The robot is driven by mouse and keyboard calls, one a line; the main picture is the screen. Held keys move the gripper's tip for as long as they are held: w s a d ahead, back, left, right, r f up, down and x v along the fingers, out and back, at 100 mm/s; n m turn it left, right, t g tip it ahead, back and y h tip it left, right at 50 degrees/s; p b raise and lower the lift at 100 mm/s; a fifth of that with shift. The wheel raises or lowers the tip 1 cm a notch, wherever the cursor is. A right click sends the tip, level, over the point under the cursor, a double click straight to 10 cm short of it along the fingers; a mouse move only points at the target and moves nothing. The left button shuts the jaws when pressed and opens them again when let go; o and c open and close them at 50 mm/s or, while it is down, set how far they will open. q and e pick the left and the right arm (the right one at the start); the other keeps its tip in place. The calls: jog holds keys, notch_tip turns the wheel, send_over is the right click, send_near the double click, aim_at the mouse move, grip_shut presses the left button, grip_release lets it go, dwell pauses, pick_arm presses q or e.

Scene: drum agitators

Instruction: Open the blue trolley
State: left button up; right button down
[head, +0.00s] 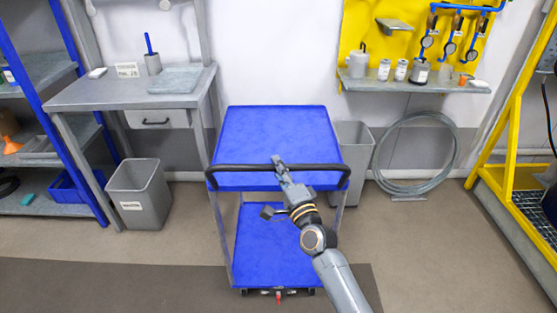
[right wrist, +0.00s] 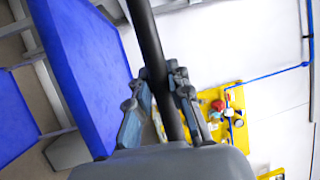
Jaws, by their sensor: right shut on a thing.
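The blue trolley (head: 271,132) stands upright against the back wall, with a flat blue top and a lower blue shelf (head: 255,245) on grey legs. A black bar handle (head: 235,168) runs across its front edge. My right gripper (head: 279,164) is shut on this handle near its middle. In the right wrist view the black handle (right wrist: 148,35) passes between the fingers of my right gripper (right wrist: 163,78), and the trolley's blue top (right wrist: 80,60) is on the left. My left gripper is not in view.
A grey desk (head: 130,88) with a drawer (head: 158,119) and a grey bin (head: 140,192) stand on the left. Another bin (head: 354,150) and a coiled hose (head: 416,187) are right of the trolley. Open floor (head: 430,260) lies at front right.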

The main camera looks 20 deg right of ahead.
jog(key=shift+s+a+f, duration=0.1)
jog(key=shift+s+a, duration=0.1)
jog(key=shift+s, duration=0.5)
jog(key=c, duration=1.2)
grip_release()
jog(key=v, duration=1.2)
jog(key=shift+f, duration=0.15)
